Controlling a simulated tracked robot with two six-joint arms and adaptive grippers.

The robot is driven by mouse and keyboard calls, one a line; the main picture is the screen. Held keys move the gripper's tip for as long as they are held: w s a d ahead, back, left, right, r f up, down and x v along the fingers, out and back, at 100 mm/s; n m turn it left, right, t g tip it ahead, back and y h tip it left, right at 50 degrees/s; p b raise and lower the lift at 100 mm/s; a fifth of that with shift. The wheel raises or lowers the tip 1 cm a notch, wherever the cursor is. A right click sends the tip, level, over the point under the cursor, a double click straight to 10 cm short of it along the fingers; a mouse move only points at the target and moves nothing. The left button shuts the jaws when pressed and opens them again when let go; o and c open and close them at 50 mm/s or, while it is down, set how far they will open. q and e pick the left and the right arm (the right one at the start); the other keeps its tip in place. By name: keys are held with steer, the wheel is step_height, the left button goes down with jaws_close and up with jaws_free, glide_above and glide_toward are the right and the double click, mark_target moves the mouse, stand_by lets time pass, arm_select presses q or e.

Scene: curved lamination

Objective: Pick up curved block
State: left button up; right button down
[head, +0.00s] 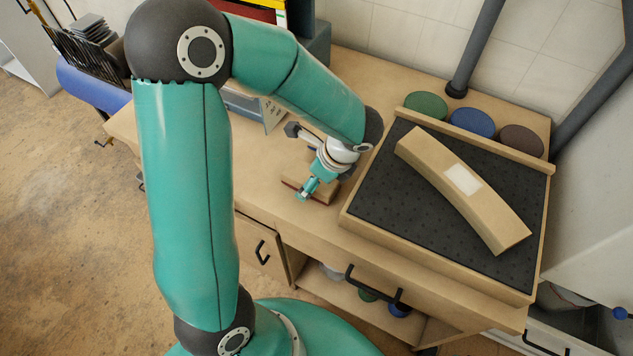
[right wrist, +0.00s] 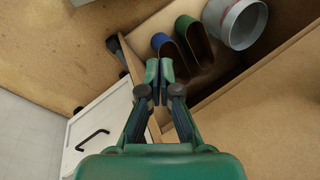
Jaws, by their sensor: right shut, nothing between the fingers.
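The curved block (head: 440,170) is a long, pale wooden arc with a white patch near its middle. It lies diagonally on the dark, dotted mat of a wood-framed tray (head: 375,215) in the head view. My left gripper (head: 304,190) is left of the tray, pointing down over the bench top and apart from the block. Its fingers are too small to tell open from shut. My right gripper (right wrist: 158,88) shows only in the right wrist view. Its fingers are together and empty, in front of an open shelf. The block is not visible in that view.
Green (head: 426,105), blue (head: 472,122) and brown (head: 521,140) discs stand behind the tray. A small reddish-edged wooden piece (head: 325,197) lies under my left gripper. The right wrist view shows a metal cylinder (right wrist: 235,22) on the shelf and a white drawer front (right wrist: 95,130).

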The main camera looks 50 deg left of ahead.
stand_by(0.3)
arm_select(q)
steer(key=c, duration=1.4)
steer(key=shift+o, duration=0.2)
steer(key=shift+r+p, duration=0.35)
steer(key=shift+r, duration=0.15)
step_height(320, 180, up, 20)
steer(key=p, duration=0.3)
steer(key=shift+f, duration=0.25)
